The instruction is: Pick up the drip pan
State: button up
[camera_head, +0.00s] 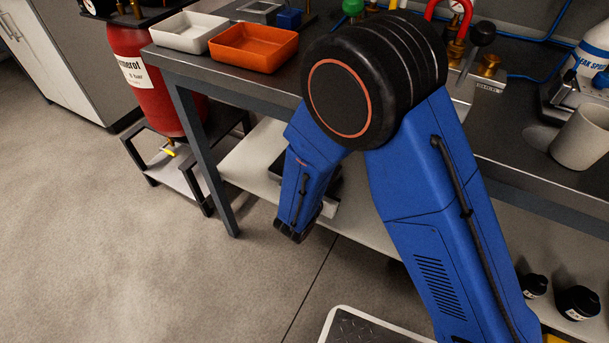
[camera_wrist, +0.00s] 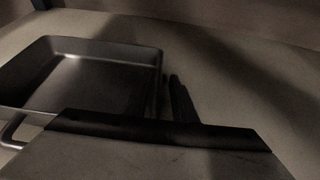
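The drip pan (camera_wrist: 80,75) is a shallow dark-grey metal pan with raised walls and a wire-like handle at its near left, seen in the left of the wrist view. It rests on a pale surface. In the head view, a grey edge of it (camera_head: 330,207) shows on the lower shelf, mostly hidden behind my blue arm. My gripper (camera_wrist: 176,100) shows as dark finger shapes just right of the pan's right wall. Whether they touch the wall is unclear. The gap between the fingers is too dark to judge. In the head view my gripper is hidden by the arm.
The lower shelf (camera_head: 258,160) lies under a dark workbench, whose leg (camera_head: 208,155) and top edge are close to my arm. An orange tray (camera_head: 253,47) and a white tray (camera_head: 188,32) stand on top. A red cylinder (camera_head: 140,80) stands left. Black bottles (camera_head: 577,302) sit lower right.

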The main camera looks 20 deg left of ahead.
jog(key=shift+w+f, duration=0.1)
jog(key=shift+w, duration=0.05)
jog(key=shift+c, duration=0.3)
grip_shut()
